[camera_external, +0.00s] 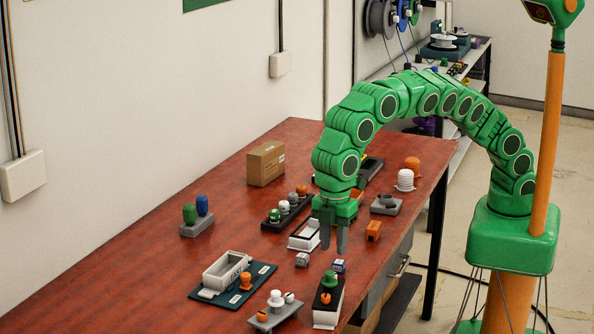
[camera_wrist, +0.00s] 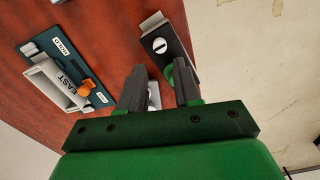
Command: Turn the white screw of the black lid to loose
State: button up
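In the wrist view, a black lid (camera_wrist: 178,42) with a pale end lies at the top, to the right of the middle. A round white screw (camera_wrist: 160,45) with a slot sits on it, just beyond my fingertips. My gripper (camera_wrist: 159,67) has its two fingers apart, with no object seen held between them. The right fingertip overlaps part of the lid in this view. In the external view, my gripper (camera_external: 334,248) points down over the table, also with its fingers apart. I cannot tell for sure which black-topped piece there carries the white screw.
A teal mat (camera_external: 262,270) with a grey tray (camera_external: 213,281) and orange knob (camera_external: 246,281) lies left of my gripper. A white box with a black top and green knob (camera_external: 329,279) stands near the front edge. Small cubes lie close by. A cardboard box (camera_external: 265,164) stands farther back.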

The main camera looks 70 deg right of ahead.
jog(key=shift+o, duration=0.2)
jog(key=shift+o, duration=1.1)
jog(key=shift+n, duration=0.6)
jog(key=shift+f, duration=3.8)
grip_shut()
